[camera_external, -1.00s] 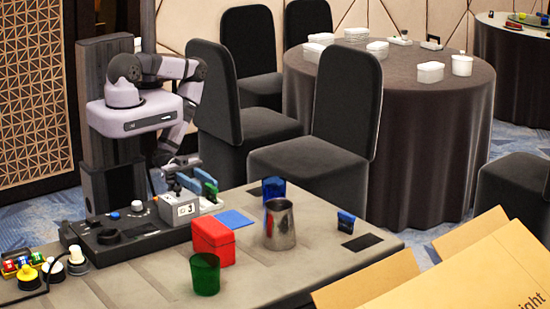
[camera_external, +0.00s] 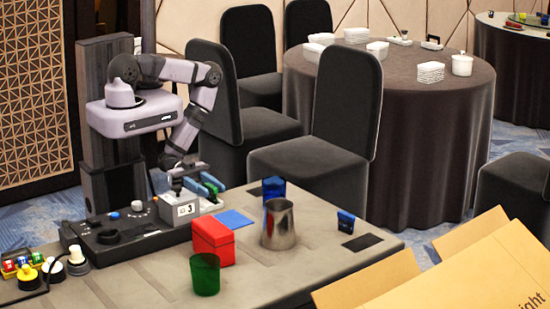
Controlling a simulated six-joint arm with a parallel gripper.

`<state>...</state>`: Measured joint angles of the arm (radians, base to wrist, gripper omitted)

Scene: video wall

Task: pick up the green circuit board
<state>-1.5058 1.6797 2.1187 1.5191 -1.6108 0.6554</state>
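A thin green piece (camera_external: 202,189), likely the green circuit board, stands at the back right of the grey holder with a white front marked 3 (camera_external: 181,211). A blue piece (camera_external: 212,181) stands close to it. My gripper (camera_external: 180,186) points down over the left part of this holder, to the left of the green piece. The fingertips are small and dark against the holder, so I cannot tell whether they are open or touch anything. The lower part of the green piece is hidden.
A black control panel (camera_external: 125,236) lies left. An open carton (camera_external: 450,275) is at front right.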

